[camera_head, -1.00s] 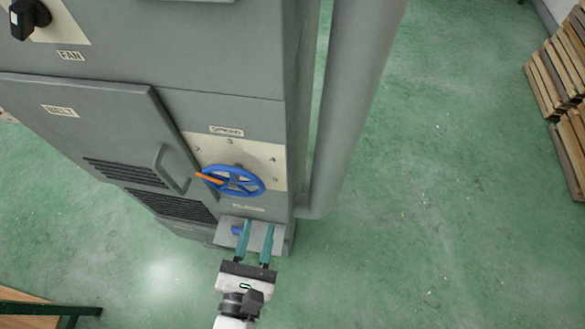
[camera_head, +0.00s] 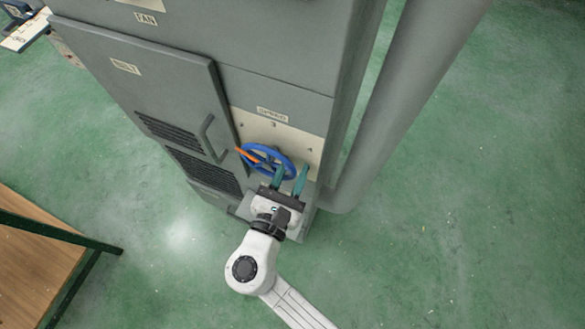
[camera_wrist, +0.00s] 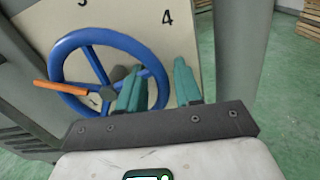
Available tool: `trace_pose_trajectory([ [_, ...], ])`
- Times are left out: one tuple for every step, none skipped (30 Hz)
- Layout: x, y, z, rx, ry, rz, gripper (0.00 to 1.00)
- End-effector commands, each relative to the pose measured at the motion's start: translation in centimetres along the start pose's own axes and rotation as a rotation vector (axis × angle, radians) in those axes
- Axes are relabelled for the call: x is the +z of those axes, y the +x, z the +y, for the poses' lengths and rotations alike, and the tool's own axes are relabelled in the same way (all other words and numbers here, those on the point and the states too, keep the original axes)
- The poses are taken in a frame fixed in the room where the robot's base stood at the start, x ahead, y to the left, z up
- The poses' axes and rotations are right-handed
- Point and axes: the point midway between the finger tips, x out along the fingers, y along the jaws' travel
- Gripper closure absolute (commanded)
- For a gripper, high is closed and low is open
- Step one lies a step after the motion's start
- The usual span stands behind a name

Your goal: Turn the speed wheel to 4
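The blue speed wheel (camera_head: 268,158) sits on a cream dial plate (camera_head: 306,149) low on the grey cabinet. It also shows in the wrist view (camera_wrist: 70,48). Its orange handle (camera_wrist: 60,88) points left, away from the numeral 4 (camera_wrist: 167,17) at the wheel's upper right. My gripper (camera_head: 290,172) is at the wheel's lower right. In the wrist view its two teal fingers (camera_wrist: 158,76) are apart, with the right part of the blue rim showing between them. I cannot tell whether either finger touches the rim.
The grey cabinet (camera_head: 150,80) has a door with a handle (camera_head: 211,138) left of the wheel. A thick grey pipe (camera_head: 395,110) runs along its right side. A wooden-topped table (camera_head: 35,255) stands at the lower left. Green floor at the right is clear.

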Motion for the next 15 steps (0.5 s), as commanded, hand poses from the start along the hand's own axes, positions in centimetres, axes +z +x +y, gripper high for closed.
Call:
trace_pose_trajectory([
  [-0.01, 0.08, 0.00, 0.000, 0.000, 0.000, 0.66],
  [-0.02, 0.10, 0.00, 0.000, 0.000, 0.000, 0.66],
  [-0.02, 0.10, -0.01, 0.000, 0.000, 0.000, 0.66],
  [-0.03, 0.10, -0.01, 0.000, 0.000, 0.000, 0.66],
  [-0.03, 0.10, -0.01, 0.000, 0.000, 0.000, 0.66],
  [-0.03, 0.09, -0.01, 0.000, 0.000, 0.000, 0.66],
  [-0.03, 0.09, -0.02, 0.000, 0.000, 0.000, 0.66],
  [-0.03, 0.09, -0.02, 0.000, 0.000, 0.000, 0.68],
  [-0.03, 0.08, -0.02, 0.000, 0.000, 0.000, 0.71],
  [-0.03, 0.08, -0.02, 0.000, 0.000, 0.001, 0.74],
  [-0.03, 0.08, -0.02, 0.000, 0.000, 0.001, 0.77],
  [-0.03, 0.08, -0.02, 0.000, 0.000, 0.001, 0.81],
  [-0.03, 0.08, -0.03, 0.000, 0.000, 0.001, 0.84],
  [-0.03, 0.07, -0.03, 0.000, 0.000, 0.001, 0.87],
  [-0.03, 0.07, -0.02, 0.000, 0.000, 0.001, 0.90],
])
